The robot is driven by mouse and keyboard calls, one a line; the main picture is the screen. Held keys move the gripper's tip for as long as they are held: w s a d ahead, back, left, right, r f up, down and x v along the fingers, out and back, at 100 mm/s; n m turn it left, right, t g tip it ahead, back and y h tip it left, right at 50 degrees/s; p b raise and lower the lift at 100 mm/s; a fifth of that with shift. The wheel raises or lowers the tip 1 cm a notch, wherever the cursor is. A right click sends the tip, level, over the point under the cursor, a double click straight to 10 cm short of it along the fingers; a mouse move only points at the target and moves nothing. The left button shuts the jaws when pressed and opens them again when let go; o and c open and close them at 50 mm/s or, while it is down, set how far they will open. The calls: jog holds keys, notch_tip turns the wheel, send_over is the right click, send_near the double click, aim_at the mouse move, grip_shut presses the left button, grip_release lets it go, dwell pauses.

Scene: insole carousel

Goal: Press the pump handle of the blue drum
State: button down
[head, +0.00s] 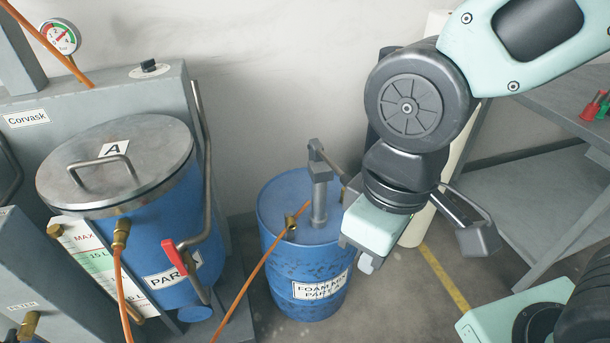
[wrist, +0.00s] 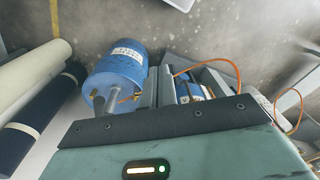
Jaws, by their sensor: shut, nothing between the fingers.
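The blue drum (head: 305,262) stands upright on the floor at the middle, with a "FOAM" label on its front. A grey pump (head: 319,195) rises from its lid. The pump handle (head: 328,162) slopes from the pump's top down to the right, and its far end is hidden behind my arm. My gripper (head: 367,264) points down just right of the drum; its small fingertips look shut and empty. I cannot tell whether it touches the handle. In the wrist view the drum (wrist: 120,72) and pump (wrist: 113,100) appear at upper left, and no fingertips show.
A larger blue tank (head: 165,255) with a metal lid and red-handled valve stands left. An orange hose (head: 255,272) runs to the drum's brass fitting. Pale and dark rolls (wrist: 30,75) stand behind my arm. A grey shelf (head: 550,190) is at right.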

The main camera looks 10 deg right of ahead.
jog(key=w+d+r+n+g+h+p, duration=0.1)
jog(key=w+r+n+p, duration=0.1)
jog(key=w, duration=0.6)
jog(key=w+d+r+n+h+p, duration=0.1)
jog(key=w+r+n+p, duration=0.2)
jog(key=w, duration=0.5)
jog(key=w+d+r+n+g+h+p, duration=0.1)
jog(key=w+r+n+p, duration=0.1)
jog(key=w+n, duration=0.4)
jog(key=w+p, duration=0.1)
jog(key=w, duration=0.1)
jog(key=shift+w+r+g+p, duration=0.25)
jog(key=shift+w+g+p, duration=0.05)
jog(key=shift+p, duration=0.1)
jog(key=shift+d, duration=0.1)
jog(key=p+x, duration=0.3)
jog(key=x, duration=1.1)
jog(key=shift+s, duration=0.1)
jog(key=shift+f, duration=0.15)
